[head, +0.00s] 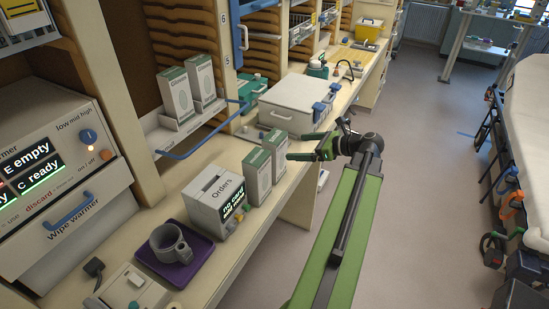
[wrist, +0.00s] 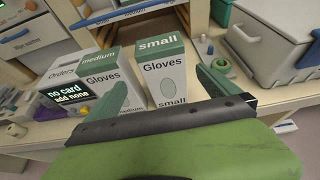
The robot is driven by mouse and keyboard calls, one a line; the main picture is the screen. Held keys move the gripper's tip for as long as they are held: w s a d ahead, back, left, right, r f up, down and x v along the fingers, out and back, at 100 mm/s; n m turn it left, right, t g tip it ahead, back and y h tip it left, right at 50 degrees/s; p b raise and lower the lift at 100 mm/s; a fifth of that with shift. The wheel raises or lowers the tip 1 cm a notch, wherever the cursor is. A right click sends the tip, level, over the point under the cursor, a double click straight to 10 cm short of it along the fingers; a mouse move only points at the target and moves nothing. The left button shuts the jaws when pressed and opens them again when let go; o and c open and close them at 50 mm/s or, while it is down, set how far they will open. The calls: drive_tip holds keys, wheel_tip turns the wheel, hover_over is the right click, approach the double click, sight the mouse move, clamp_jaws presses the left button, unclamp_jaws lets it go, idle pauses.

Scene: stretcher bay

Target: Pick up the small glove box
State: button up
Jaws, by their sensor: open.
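The small glove box (wrist: 163,68) is white with a green top and reads "small" in the wrist view. It stands upright on the counter; in the head view it is the farther of two boxes (head: 275,154). The medium glove box (wrist: 98,78) stands just to its left, and it also shows in the head view (head: 256,177). My gripper (head: 309,150) is open and empty, to the right of the boxes in the head view. In the wrist view the small box shows between my fingers (wrist: 162,95); the left finger overlaps the medium box.
Two similar boxes (head: 178,93) stand on a shelf behind. A white lidded case (head: 298,100) lies farther along the counter. A stretcher (head: 528,120) is at right.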

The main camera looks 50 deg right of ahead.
sight(282, 147)
drive_tip(key=b+x, duration=0.3)
drive_tip(key=x, duration=0.6)
drive_tip(key=shift+w+d+f, duration=0.15)
drive_tip(key=shift+w+f, duration=0.05)
drive_tip(key=shift+f, duration=0.05)
drive_tip(key=b+x, duration=0.1)
drive_tip(key=x, duration=0.4)
drive_tip(key=shift+d+b, duration=0.15)
drive_tip(key=shift+b, duration=0.25)
